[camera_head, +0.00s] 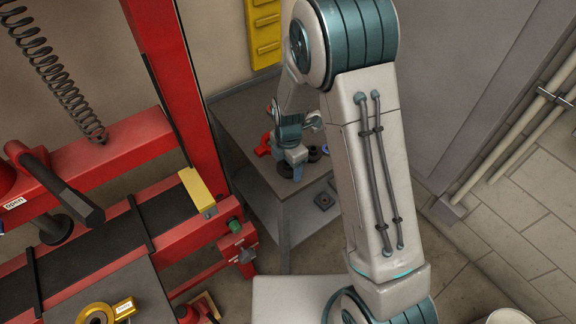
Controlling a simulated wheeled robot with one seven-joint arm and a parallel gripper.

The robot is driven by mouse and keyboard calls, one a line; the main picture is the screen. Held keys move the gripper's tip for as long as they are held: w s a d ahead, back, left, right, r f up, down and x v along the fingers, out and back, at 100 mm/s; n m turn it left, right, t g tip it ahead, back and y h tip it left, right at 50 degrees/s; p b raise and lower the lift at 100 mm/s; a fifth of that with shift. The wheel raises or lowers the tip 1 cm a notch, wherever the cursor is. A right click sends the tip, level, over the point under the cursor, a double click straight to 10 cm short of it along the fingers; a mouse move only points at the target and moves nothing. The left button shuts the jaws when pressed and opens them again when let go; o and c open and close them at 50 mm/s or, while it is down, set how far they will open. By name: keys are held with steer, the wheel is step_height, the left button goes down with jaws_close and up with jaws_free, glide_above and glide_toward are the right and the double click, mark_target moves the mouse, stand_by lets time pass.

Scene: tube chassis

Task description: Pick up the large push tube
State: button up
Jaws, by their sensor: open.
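My gripper (297,170) hangs over a grey table (250,125), pointing down among several small parts. The fingers are small and partly hidden, but they look open. A dark round part (285,170) lies at the gripper's left side, and another dark ring-like part (315,154) lies to its right. Either could be the large push tube; I cannot tell which at this size. I also cannot tell whether the fingers touch or surround any part. My arm hides some of the table's right side.
A red press frame (175,80) stands at the left, close to the table. A white bucket (508,317) stands at lower right. Pipes (520,125) run along the right wall.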

steer(key=shift+f, duration=0.2)
steer(key=c, duration=0.8)
steer(key=shift+c, duration=0.3)
steer(key=shift+r, duration=0.1)
